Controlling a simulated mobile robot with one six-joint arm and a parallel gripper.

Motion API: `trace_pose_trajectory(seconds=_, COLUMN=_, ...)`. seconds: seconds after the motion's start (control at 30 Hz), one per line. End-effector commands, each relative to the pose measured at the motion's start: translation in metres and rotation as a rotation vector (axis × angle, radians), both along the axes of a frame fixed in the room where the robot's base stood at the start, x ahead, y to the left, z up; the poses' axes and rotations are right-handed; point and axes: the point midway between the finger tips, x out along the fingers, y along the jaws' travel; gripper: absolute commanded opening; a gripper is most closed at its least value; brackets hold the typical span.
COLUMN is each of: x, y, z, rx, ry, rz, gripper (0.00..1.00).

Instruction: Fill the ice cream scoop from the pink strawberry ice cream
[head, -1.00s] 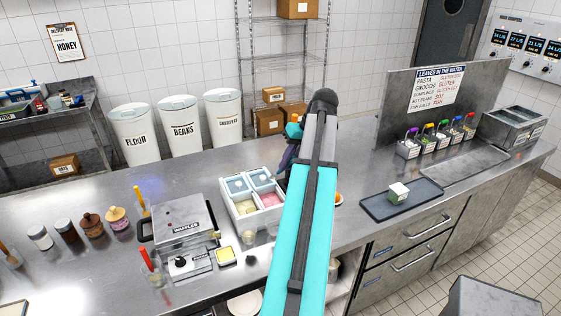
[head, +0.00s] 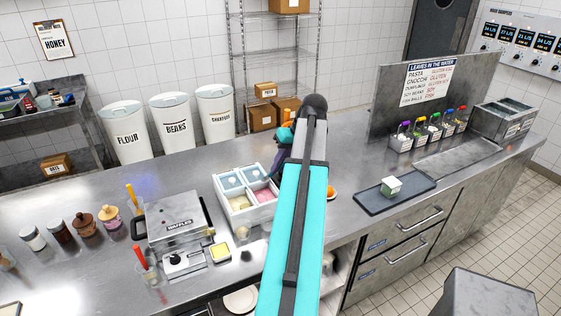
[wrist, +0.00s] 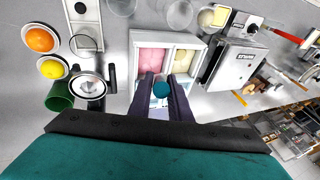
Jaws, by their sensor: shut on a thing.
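The white box (head: 252,220) on the counter has four compartments. Two have blue lids, one holds pale cream ice cream (head: 240,203) and one holds pink strawberry ice cream (head: 265,196). In the wrist view the pink (wrist: 152,58) lies beyond my fingertips, left of the cream. My gripper (wrist: 161,95) is over the blue-lidded side, its dark fingers closed around a teal rounded piece (wrist: 161,89), apparently the end of the ice cream scoop. The scoop's bowl is hidden. In the head view my arm covers most of the gripper.
A waffle iron (head: 175,215) stands left of the box. Orange and yellow fruit (wrist: 40,39) and a green cup (wrist: 60,97) lie on the other side. A dark tray (head: 375,200) with a small carton is farther right. Clear glasses (wrist: 180,13) stand close to the box.

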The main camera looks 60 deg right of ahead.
Motion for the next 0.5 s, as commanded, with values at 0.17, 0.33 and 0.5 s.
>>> trace_pose_trajectory(seconds=0.17, x=0.000, y=0.001, z=-0.014, rx=0.001, ry=0.000, rz=0.001, gripper=0.00)
trace_pose_trajectory(seconds=0.33, x=0.000, y=0.001, z=-0.025, rx=0.001, ry=0.000, rz=0.001, gripper=0.00)
trace_pose_trajectory(seconds=0.5, x=0.001, y=0.001, z=-0.036, rx=0.000, ry=0.000, rz=0.000, gripper=0.00)
